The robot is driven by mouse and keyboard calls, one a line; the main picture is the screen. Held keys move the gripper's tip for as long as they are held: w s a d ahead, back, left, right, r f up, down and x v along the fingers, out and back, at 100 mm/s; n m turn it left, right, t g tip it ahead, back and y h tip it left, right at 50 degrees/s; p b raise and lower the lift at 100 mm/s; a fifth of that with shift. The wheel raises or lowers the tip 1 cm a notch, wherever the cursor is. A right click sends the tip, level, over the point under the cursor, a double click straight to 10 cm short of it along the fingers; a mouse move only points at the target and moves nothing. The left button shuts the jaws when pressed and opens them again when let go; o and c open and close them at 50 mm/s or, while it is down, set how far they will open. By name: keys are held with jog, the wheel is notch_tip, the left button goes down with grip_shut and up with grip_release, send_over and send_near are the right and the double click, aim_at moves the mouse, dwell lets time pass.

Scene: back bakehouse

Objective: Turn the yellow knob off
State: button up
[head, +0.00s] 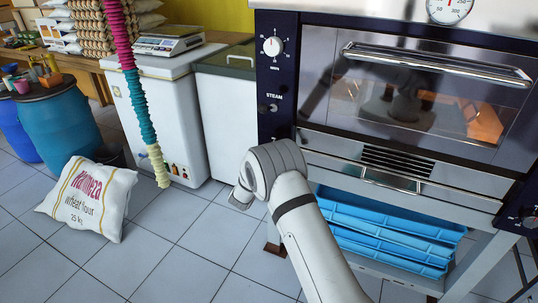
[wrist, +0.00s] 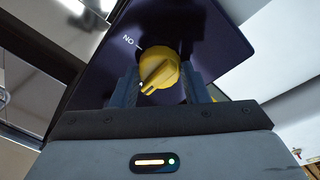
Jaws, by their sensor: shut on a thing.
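The yellow knob (wrist: 158,68) sits on a dark panel (wrist: 205,45) in the wrist view, with a ridged grip across its face and a pale mark at its lower left edge. White letters reading "NO" in this view stand at its upper left. My gripper (wrist: 158,82) has one dark finger on each side of the knob and is shut on it. In the head view my arm covers the lower part of the oven's control panel (head: 275,75), and neither the yellow knob nor the fingers can be made out there.
The oven (head: 430,110) has a white knob (head: 272,46) high on its panel and a steam knob (head: 272,108) below. Blue trays (head: 390,240) lie under it. White chest freezers (head: 165,110) stand left. A sack (head: 85,200) lies on the tiled floor, clear in front.

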jog(key=o, duration=1)
jog(key=p+v, duration=0.1)
jog(key=v, duration=0.6)
jog(key=shift+s+a, duration=0.1)
jog(key=shift+s, duration=0.3)
